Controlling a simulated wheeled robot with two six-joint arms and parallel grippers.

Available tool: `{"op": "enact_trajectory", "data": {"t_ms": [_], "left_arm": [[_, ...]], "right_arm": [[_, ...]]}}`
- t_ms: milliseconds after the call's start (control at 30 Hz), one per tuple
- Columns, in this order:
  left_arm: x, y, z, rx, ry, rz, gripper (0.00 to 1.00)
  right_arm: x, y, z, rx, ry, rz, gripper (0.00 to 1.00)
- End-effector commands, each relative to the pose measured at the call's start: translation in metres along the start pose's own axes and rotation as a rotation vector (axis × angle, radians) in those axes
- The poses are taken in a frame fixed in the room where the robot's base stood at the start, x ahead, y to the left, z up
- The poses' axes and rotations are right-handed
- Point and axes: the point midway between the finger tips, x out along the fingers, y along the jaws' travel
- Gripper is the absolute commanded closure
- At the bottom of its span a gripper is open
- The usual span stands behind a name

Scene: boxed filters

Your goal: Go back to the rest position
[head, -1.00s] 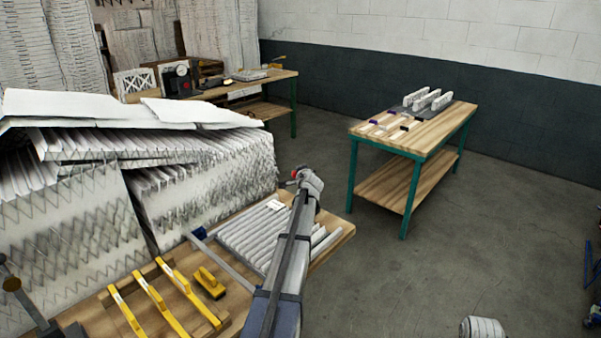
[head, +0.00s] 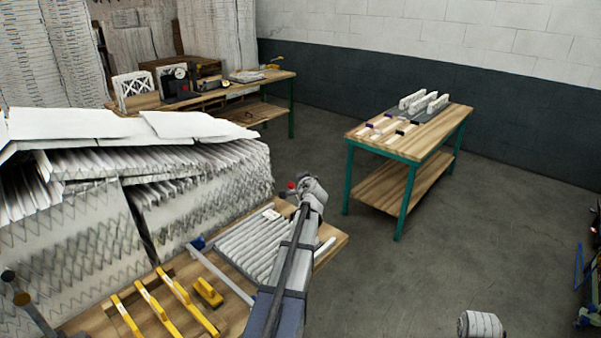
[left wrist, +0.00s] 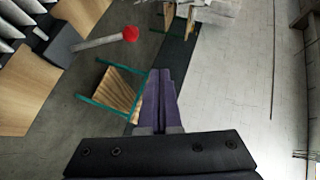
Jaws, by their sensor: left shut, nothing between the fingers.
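My left arm comes up over the front workbench (head: 335,240) in the head view. Its wrist end (head: 312,190) is above the far right part of the bench. The head view does not show its fingertips clearly. In the left wrist view my left gripper (left wrist: 160,78) has its purple fingers closed together with nothing between them, pointing towards open floor and the wall. A grey bar with a red tip (left wrist: 131,34) sticks out at the bench edge, apart from the fingers. My right gripper is not in view.
A pleated white filter (head: 245,240), yellow pieces (head: 207,292) and a grey bar (head: 222,273) lie on the workbench. Tall filter stacks (head: 200,205) stand behind it. A green-legged table (head: 380,190) stands across clear floor (head: 480,240).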

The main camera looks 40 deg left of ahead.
Motion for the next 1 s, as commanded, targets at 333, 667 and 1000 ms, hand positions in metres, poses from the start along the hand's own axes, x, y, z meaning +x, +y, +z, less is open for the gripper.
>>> {"op": "enact_trajectory", "data": {"t_ms": [333,667,1000], "left_arm": [[-0.02,-0.005,0.0,0.0,0.001,0.0,1.0],[-0.019,-0.005,0.0,0.0,0.001,0.0,1.0],[-0.089,0.079,-0.045,-0.123,-0.032,0.187,1.0]], "right_arm": [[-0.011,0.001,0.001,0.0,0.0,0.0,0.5],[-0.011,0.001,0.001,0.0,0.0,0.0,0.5],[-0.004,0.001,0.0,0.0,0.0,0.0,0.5]]}}
